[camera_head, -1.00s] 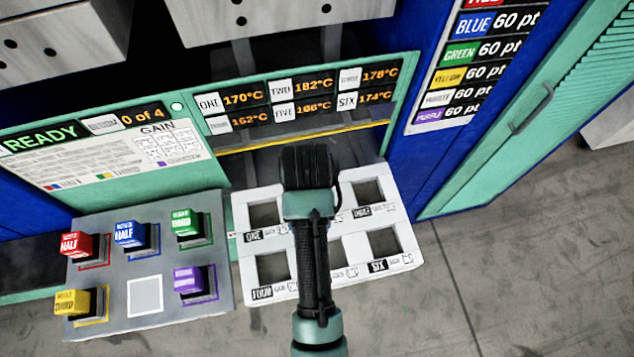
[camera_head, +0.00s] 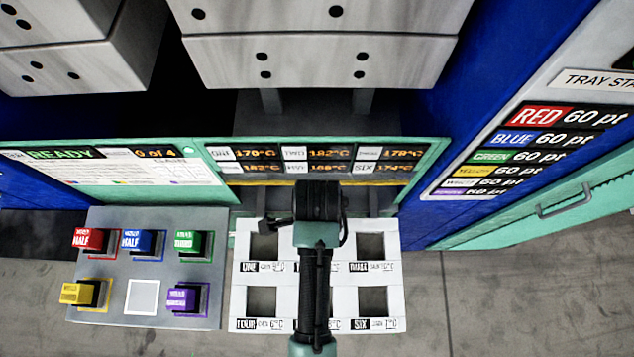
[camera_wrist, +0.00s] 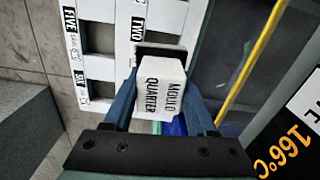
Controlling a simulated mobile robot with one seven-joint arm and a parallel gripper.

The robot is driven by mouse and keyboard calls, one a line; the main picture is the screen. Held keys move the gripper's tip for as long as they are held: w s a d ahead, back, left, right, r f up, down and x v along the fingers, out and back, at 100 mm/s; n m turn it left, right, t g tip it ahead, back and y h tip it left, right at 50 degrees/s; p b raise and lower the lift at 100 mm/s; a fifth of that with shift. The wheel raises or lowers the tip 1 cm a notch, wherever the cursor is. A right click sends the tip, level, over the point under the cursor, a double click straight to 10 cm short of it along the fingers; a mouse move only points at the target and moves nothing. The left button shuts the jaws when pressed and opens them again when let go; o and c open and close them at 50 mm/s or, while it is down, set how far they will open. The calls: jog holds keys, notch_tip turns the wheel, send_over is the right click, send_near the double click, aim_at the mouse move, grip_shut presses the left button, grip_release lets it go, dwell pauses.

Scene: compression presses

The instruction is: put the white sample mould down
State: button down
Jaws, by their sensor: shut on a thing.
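The white sample mould (camera_wrist: 162,88), marked MOULD QUARTER, is between the two blue fingers of my gripper (camera_wrist: 160,100) in the wrist view. The gripper is shut on it. The white tray (camera_head: 318,286) with labelled square wells is in front of the press; its wells ONE, THREE, FOUR and SIX look empty. In the head view my gripper (camera_head: 318,207) is over the tray's back middle, and my arm covers the middle wells. The mould is hidden there. In the wrist view it overlaps the tray's edge near the TWO label; its height above the tray cannot be told.
A grey tray (camera_head: 215,318) on the left holds red, blue, green, yellow and purple moulds; its white-outlined square (camera_head: 142,297) is empty. The press panel (camera_head: 425,165) with temperature readouts stands close behind the white tray. Perforated metal blocks (camera_head: 318,60) hang above.

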jog(key=shift+w+r+m, duration=0.1)
jog(key=shift+w+m, duration=0.05)
jog(key=shift+m, duration=0.25)
jog(key=shift+f, duration=0.35)
jog(key=shift+f+p, duration=0.45)
jog(key=shift+f, duration=4.2)
jog(key=shift+f, duration=0.15)
jog(key=shift+c, duration=1)
grip_release()
notch_tip(320, 180, up, 12)
jog(key=shift+r, duration=0.15)
